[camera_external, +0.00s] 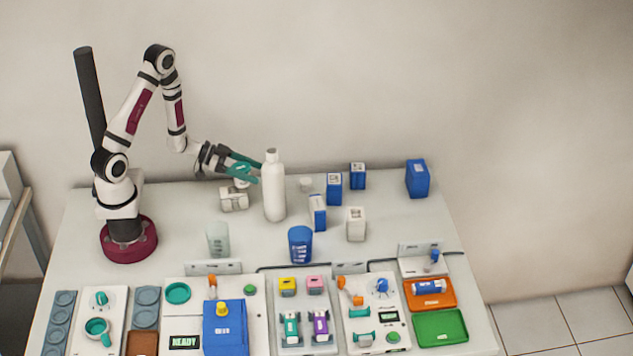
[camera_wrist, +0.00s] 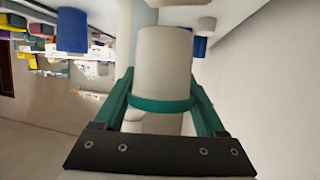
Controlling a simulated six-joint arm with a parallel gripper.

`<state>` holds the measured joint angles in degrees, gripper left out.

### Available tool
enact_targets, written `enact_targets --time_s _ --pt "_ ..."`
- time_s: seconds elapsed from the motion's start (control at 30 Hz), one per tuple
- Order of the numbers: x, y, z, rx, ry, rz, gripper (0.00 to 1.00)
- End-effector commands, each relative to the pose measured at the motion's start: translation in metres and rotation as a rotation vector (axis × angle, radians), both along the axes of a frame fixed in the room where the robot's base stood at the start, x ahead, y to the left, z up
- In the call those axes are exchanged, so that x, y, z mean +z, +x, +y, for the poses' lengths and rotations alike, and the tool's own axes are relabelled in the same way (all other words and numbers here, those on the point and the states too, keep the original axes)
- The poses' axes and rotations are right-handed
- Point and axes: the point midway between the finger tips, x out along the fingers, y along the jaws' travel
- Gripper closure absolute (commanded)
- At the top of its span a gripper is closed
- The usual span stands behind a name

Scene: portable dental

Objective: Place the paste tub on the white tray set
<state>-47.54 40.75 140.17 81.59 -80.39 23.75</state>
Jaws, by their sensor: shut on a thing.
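My gripper (camera_wrist: 160,95) has its teal fingers on both sides of a pale cylinder with a teal band (camera_wrist: 165,62), which I take to be the paste tub. The fingers are shut on it in the wrist view. In the external view my gripper (camera_external: 250,172) reaches right over the back left of the table, close to a tall white bottle (camera_external: 273,192). The held thing is hard to make out there. A white tray set (camera_external: 118,302) with a teal-rimmed bowl lies at the front left. I cannot tell for sure that it is the named set.
A small pale object (camera_external: 233,200) stands below my gripper. A frosted cup (camera_external: 217,240) and a blue cup (camera_external: 300,245) stand mid-table. Several blue and white containers stand at the back right. White stations and coloured trays line the front. The table's left middle is clear.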

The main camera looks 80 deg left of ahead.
Motion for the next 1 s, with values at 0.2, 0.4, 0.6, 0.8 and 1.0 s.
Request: enact_targets --time_s 0.2,0.4,0.6,0.8,1.0 --pt "0.050 0.001 0.001 0.000 0.007 -0.005 0.94" --pt "0.062 0.000 0.000 0.002 -0.003 0.001 0.94" --pt "0.026 -0.001 0.000 0.004 -0.006 0.004 0.94" --pt "-0.014 -0.001 0.000 0.004 -0.006 0.003 0.94" --pt "-0.022 0.000 0.001 0.004 -0.001 -0.002 0.94"
